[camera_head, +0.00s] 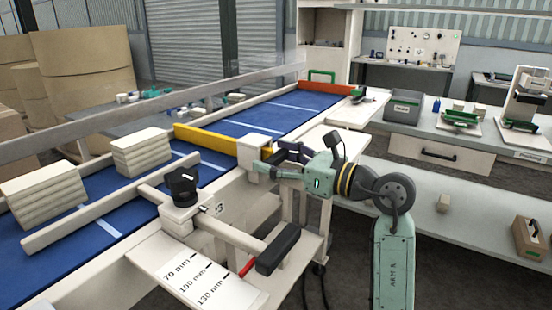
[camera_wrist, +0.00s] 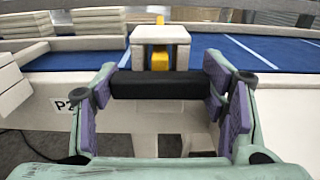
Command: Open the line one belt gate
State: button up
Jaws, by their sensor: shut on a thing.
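The yellow gate bar (camera_head: 205,138) lies across the blue belt (camera_head: 240,118). Its near end meets a pale block (camera_head: 253,150) at the belt's near edge. In the wrist view the block (camera_wrist: 160,36) has the yellow part (camera_wrist: 160,58) running through it, and a black handle bar (camera_wrist: 155,85) sits below. My gripper (camera_wrist: 160,76) has one purple-padded finger at each end of this black bar and is shut on it. In the head view my gripper (camera_head: 277,158) is beside the block, and its fingers largely hide the handle.
Stacks of pale sheets (camera_head: 140,152) lie on the belt at left. A guide rail with a black knob (camera_head: 182,185) and a black-ended lever (camera_head: 278,248) stands in front. An orange bar (camera_head: 325,87) crosses the far belt. A side bench with a grey box (camera_head: 403,106) is at right.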

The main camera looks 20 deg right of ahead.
jog(key=shift+c, duration=0.7)
jog(key=shift+s+d+f+b, duration=0.15)
jog(key=shift+s+d+b, duration=0.2)
jog(key=shift+s+b, duration=0.05)
jog(key=b+v, duration=0.6)
jog(key=v, duration=0.9)
jog(key=shift+s+d, duration=0.2)
jog(key=shift+s, duration=0.05)
jog(key=o, duration=1.7)
